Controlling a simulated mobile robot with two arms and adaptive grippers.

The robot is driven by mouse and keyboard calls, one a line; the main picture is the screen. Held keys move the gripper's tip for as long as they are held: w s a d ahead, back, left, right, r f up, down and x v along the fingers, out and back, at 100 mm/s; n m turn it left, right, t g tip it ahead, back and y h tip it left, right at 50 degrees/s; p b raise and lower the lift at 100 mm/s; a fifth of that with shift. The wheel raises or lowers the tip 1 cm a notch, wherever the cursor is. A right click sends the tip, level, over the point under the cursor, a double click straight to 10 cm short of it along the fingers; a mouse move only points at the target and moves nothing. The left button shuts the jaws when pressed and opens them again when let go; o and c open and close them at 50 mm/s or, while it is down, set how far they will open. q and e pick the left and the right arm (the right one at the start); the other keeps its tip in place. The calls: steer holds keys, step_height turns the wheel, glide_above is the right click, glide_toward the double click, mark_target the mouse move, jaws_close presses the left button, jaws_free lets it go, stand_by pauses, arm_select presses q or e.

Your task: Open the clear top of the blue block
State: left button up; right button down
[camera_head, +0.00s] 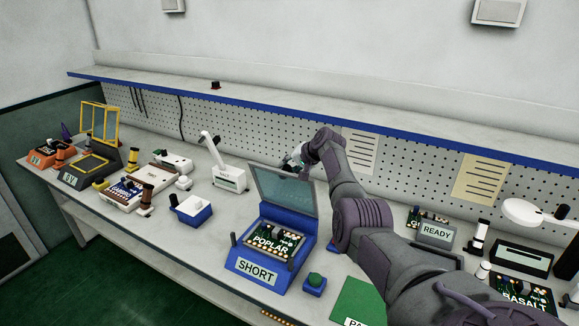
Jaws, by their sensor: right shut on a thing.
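The blue block (255,268), marked SHORT, sits on the bench at the middle. A board marked POPLAR (271,241) lies in it. Its clear top (283,190) stands raised at the back, tilted up and away from the board. My right gripper (296,158) is at the upper right edge of the clear top, shut on it. The fingertips are small and partly hidden there, so the exact contact is hard to see. My left gripper is not in view.
A blue box with a green button (315,284) and a green mat (358,302) lie right of the block. A white-topped blue box (191,209) and a white device (229,177) stand to the left.

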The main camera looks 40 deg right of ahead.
steer(key=shift+w+d+r, duration=0.1)
steer(key=shift+d+r, duration=0.05)
steer(key=shift+d, duration=0.05)
steer(key=c, duration=0.9)
jaws_free()
steer(key=shift+o, duration=0.2)
steer(key=v, duration=1.1)
steer(key=shift+s+r, duration=0.25)
steer(key=shift+s, duration=0.1)
